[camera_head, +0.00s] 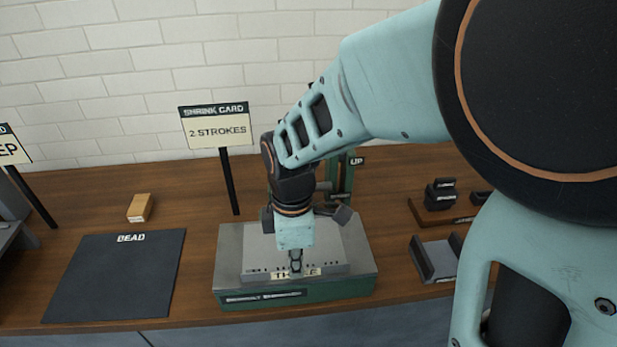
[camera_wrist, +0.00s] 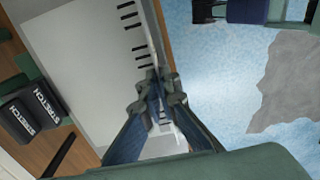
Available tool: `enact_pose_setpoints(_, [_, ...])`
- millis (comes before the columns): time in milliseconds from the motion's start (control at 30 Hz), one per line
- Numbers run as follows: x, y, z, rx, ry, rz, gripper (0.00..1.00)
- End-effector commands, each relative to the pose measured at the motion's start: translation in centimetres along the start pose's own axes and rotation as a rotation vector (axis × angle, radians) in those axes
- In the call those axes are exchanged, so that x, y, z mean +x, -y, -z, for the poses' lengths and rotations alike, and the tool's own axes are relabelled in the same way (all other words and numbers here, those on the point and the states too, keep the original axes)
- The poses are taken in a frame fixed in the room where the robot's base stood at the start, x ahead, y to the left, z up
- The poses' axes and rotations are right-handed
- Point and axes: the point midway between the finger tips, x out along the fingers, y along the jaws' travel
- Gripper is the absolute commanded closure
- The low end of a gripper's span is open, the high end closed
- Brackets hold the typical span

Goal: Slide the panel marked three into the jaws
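The panel marked three (camera_head: 328,270) is a thin grey sheet with a pale label on its front edge. It lies on the grey top of the green-based machine (camera_head: 361,286). My gripper (camera_head: 296,262) points down at the front edge and hides the middle of the label. In the wrist view my gripper (camera_wrist: 160,88) has its fingertips closed together on the panel's thin raised edge, beside the grey surface (camera_wrist: 85,55) with black tick marks. The machine's upright and lever, by the UP sign (camera_head: 357,161), stand behind my arm. The jaws are mostly hidden by my arm.
A black BEAD mat (camera_head: 115,275) lies empty on the left, with a small wooden block (camera_head: 140,208) behind it. A SHRINK CARD sign (camera_head: 216,126) reads 2 STROKES. Dark blocks (camera_head: 440,195) and a grey channel holder (camera_head: 436,262) stand to the right.

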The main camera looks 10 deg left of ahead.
Motion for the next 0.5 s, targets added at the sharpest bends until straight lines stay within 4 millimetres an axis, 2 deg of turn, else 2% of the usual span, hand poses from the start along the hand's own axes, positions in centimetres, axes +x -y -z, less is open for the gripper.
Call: enact_pose_setpoints(500, [-0.1, -1.0, 0.0, 0.0, 0.0, 0.0, 1.0])
